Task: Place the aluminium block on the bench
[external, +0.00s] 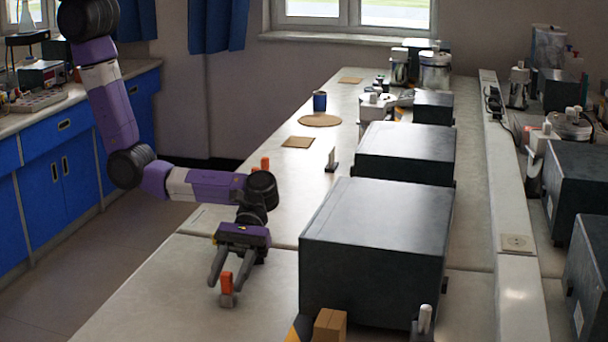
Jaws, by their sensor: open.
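My gripper (225,284) is over the near left part of the bench (160,305), pointing down with its two fingers spread apart. A small upright piece with an orange upper part (226,281) and a grey lower part (227,300) shows between the fingertips. The grey part may be the aluminium block, but I cannot tell for sure. It appears to stand on the bench. I cannot tell whether the fingers touch it. A small pale metallic upright piece (332,160) stands farther back on a dark foot.
Large dark boxes (370,245) line the bench to the right of my gripper. A brown block (330,325) is at the front edge. Another orange piece (265,163) stands behind my arm. A blue cup (319,101) and flat brown mats (320,120) lie farther back. The front left bench is clear.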

